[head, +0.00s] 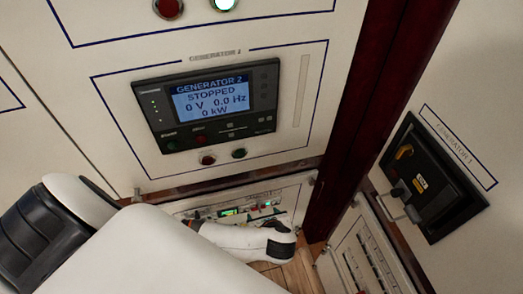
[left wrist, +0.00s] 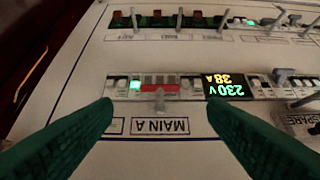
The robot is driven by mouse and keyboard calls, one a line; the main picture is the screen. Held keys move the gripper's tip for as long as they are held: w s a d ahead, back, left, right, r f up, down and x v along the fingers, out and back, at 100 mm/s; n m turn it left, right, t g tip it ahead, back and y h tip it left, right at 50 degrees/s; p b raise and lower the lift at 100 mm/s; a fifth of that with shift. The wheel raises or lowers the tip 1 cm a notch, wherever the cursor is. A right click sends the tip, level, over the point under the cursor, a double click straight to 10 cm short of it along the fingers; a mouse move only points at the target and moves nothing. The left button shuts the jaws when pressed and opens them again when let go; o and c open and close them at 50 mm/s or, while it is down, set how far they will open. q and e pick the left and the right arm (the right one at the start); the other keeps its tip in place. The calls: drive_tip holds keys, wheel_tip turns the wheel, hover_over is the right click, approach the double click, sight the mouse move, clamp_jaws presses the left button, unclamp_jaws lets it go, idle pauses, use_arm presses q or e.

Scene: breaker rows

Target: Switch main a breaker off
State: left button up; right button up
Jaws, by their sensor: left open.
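The main a breaker (left wrist: 158,82) is in the middle of the left wrist view, with a red strip and a pale lever (left wrist: 160,100). Its label (left wrist: 158,125) appears upside down, and a green light (left wrist: 135,86) glows beside it. My left gripper (left wrist: 162,106) is open, its two green fingers on either side of the breaker's lever and apart from it. My right gripper is not in view.
A lit display (left wrist: 226,85) reads 230 V and 38 A right of the breaker. Another breaker row (left wrist: 165,20) runs behind. In the head view, a generator 2 screen (head: 210,100) reads stopped, and a dark generator 1 switch unit (head: 430,180) is at right, past a dark red post (head: 350,120).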

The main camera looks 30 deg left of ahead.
sight(260, 211)
use_arm(q)
drive_tip(key=x, duration=0.5)
drive_tip(key=shift+w+a+f, duration=0.15)
drive_tip(key=shift+a+f, duration=0.05)
drive_tip(key=shift+f, duration=0.05)
drive_tip(key=c, duration=1)
